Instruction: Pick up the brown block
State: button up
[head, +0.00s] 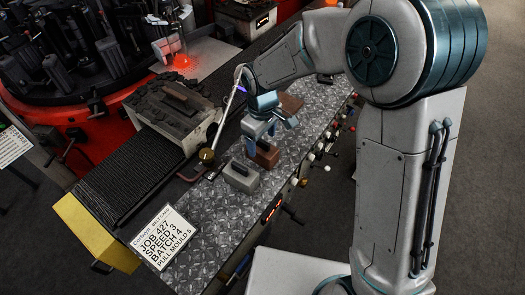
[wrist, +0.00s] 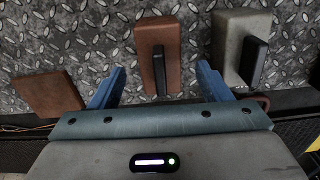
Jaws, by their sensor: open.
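A brown block (head: 266,155) with a dark handle on top sits on the metal tread-plate surface (head: 205,222). It also shows in the wrist view (wrist: 172,38), between and ahead of my two blue fingertips. My gripper (head: 260,141) is open and empty above this block. In the wrist view the fingers (wrist: 162,69) are spread to either side of the block, with gaps on both sides. A second brown block (head: 291,104) lies farther back; it shows as a plain piece at the left of the wrist view (wrist: 45,95), without a visible handle.
A grey block (head: 240,177) with a dark handle stands close beside the brown block, right of my fingers in the wrist view (wrist: 229,45). A job sign (head: 165,238) lies at the front left. Several knobs line the plate's right edge. A dark mould box (head: 170,107) stands left.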

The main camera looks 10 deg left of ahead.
aim_at(262, 147)
jog(key=shift+f+p, duration=0.7)
jog(key=shift+f, duration=1.8)
grip_shut()
